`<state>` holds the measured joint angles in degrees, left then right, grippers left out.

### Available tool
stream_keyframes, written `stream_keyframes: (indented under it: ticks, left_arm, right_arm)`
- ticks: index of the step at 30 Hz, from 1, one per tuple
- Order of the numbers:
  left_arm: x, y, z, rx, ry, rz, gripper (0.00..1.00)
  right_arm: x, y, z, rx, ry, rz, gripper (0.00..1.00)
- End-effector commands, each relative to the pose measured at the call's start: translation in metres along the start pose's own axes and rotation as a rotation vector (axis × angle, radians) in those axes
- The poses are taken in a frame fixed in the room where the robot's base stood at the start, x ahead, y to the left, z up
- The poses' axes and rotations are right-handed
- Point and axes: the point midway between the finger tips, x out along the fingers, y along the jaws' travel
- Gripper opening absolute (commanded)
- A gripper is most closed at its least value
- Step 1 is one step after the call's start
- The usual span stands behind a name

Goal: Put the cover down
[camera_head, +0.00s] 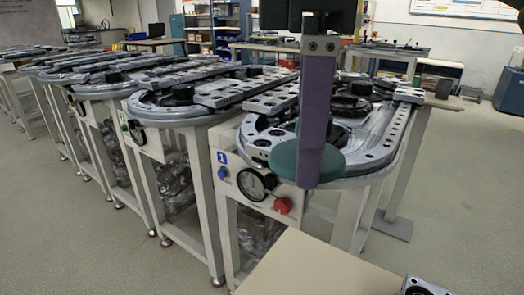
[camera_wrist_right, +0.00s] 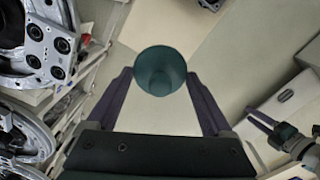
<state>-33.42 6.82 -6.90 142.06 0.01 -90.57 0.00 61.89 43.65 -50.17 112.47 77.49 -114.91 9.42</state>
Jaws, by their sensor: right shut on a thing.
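The cover is a round teal disc (camera_head: 284,160). My right gripper (camera_head: 318,178) comes down from the top of the head view and is shut on it, one purple finger crossing in front of the disc. In the right wrist view the cover (camera_wrist_right: 160,72) sits between both purple finger ends of the right gripper (camera_wrist_right: 160,78). It is held in the air; in the head view it overlaps the near end of the ring track (camera_head: 370,160). My left gripper (camera_wrist_right: 264,122) seems to show at the right wrist view's lower right; its jaws are unclear.
A beige table top (camera_head: 320,268) lies nearest, mostly bare, with a dark metal part (camera_head: 424,287) at its right corner. The track stand carries a gauge (camera_head: 254,184) and a red knob (camera_head: 282,206). Several similar stands run left. Floor at the right is clear.

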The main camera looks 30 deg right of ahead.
Motion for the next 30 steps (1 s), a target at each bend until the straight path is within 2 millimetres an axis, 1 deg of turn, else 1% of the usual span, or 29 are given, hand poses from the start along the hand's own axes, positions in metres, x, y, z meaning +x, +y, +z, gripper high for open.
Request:
stream_keyframes:
  ticks: [2, 5, 9, 13, 16, 22, 27, 30]
  left_arm:
    - [0.005, 0.0, 0.001, 0.0, 0.002, -0.001, 0.5]
    - [0.013, 0.0, 0.002, 0.0, 0.005, -0.001, 0.5]
    - [0.023, 0.0, 0.005, 0.0, 0.008, -0.002, 0.5]
    - [0.031, 0.0, 0.007, 0.0, 0.008, -0.002, 0.5]
    - [0.034, 0.001, 0.008, 0.0, 0.008, -0.002, 0.5]
    - [0.038, 0.001, 0.01, 0.0, 0.007, -0.002, 0.5]
    - [0.048, 0.001, 0.013, 0.0, 0.007, -0.002, 0.5]
    - [0.051, 0.001, 0.014, 0.0, 0.006, -0.002, 0.5]
  right_arm:
    - [0.013, -0.001, 0.001, 0.0, -0.003, -0.003, 0.31]
    - [0.04, -0.001, 0.001, -0.001, -0.006, -0.005, 0.31]
    - [0.082, -0.001, 0.002, 0.001, -0.006, -0.004, 0.31]
    - [0.115, -0.001, 0.002, 0.0, -0.005, -0.002, 0.31]
    - [0.132, -0.001, 0.001, -0.001, -0.003, -0.001, 0.31]
    - [0.149, -0.001, 0.001, -0.001, -0.003, -0.001, 0.31]
    - [0.182, -0.001, 0.001, -0.002, -0.004, -0.001, 0.31]
    - [0.195, -0.001, 0.001, -0.001, -0.003, -0.001, 0.31]
